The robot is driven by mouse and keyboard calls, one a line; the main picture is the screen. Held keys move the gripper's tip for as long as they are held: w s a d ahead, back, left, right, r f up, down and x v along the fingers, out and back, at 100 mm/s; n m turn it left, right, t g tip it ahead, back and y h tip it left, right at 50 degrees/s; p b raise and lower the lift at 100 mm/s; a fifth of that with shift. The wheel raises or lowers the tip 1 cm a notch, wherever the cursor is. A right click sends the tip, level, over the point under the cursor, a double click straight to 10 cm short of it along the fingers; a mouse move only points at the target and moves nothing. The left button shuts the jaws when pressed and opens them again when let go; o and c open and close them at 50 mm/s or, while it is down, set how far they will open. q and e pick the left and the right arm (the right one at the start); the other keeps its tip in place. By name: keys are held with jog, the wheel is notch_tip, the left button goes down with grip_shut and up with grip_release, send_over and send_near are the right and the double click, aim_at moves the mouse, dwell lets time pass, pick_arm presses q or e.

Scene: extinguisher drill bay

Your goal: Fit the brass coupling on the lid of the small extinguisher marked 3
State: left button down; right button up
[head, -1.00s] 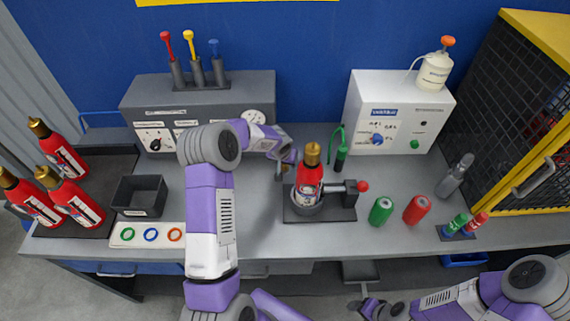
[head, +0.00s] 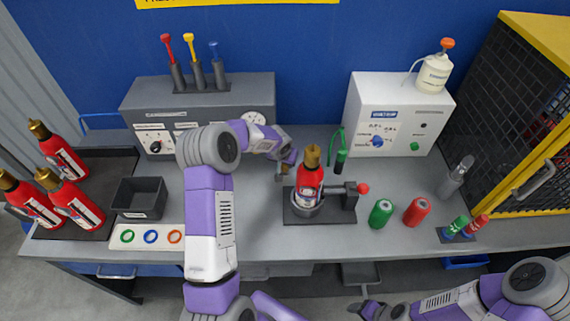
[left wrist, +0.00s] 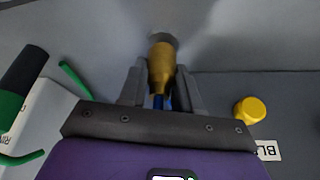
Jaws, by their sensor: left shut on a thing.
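My left gripper (head: 284,172) is shut on a brass coupling (left wrist: 160,66), which sits between its fingers in the left wrist view. In the head view this gripper is just left of a small red extinguisher (head: 309,180) with a brass top (head: 312,156). That extinguisher stands upright in the ring of a dark clamp stand (head: 332,213). The gripper appears apart from it. No number 3 is legible on it. My right gripper (head: 372,309) is low at the bottom edge, clear of the bench; its jaws are too small to judge.
Several red extinguishers (head: 74,203) stand on a dark tray at left, beside a black bin (head: 139,197) and coloured rings (head: 151,236). A green can (head: 381,213) and red can (head: 417,211) stand right of the clamp. A green-and-black tool (head: 341,160) stands close behind it.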

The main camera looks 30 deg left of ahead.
pick_arm(q)
notch_tip(320, 180, up, 8)
jog(key=shift+r+p, duration=0.1)
jog(key=shift+p, duration=0.2)
notch_tip(320, 180, up, 6)
jog(key=d, duration=0.3)
notch_tip(320, 180, up, 19)
jog(key=p, duration=0.4)
send_over(314, 144)
jog(key=shift+w+a, duration=0.1)
jog(key=shift+b, duration=0.35)
jog(key=shift+f+b, duration=2.5)
jog(key=shift+f, duration=0.5)
jog(key=c, duration=0.7)
grip_release()
